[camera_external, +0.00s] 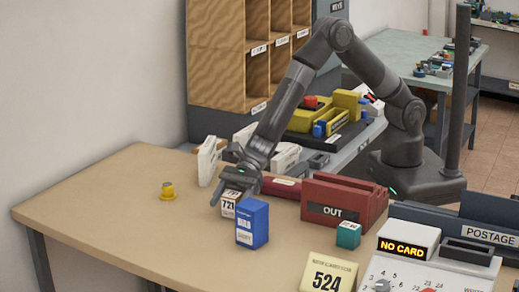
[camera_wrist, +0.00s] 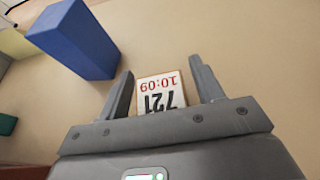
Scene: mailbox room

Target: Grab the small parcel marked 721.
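The small parcel marked 721 (camera_external: 229,204) stands on the tan table, partly hidden by my gripper and the blue box in the external view. In the wrist view its white label (camera_wrist: 159,93) reads 721 and 10:09, upside down. My gripper (camera_external: 235,190) is above the parcel. In the wrist view my gripper (camera_wrist: 163,82) is open, one finger on each side of the parcel. Small gaps show between the parcel and both fingers, so it does not look clamped. The parcel's lower part is hidden.
A blue box (camera_external: 252,223) stands close beside the parcel; it also shows in the wrist view (camera_wrist: 78,38). A red OUT tray (camera_external: 341,200), a teal cube (camera_external: 348,235) and a 524 sign (camera_external: 328,274) are to the right. A yellow knob-like object (camera_external: 168,190) sits left. The front-left table is clear.

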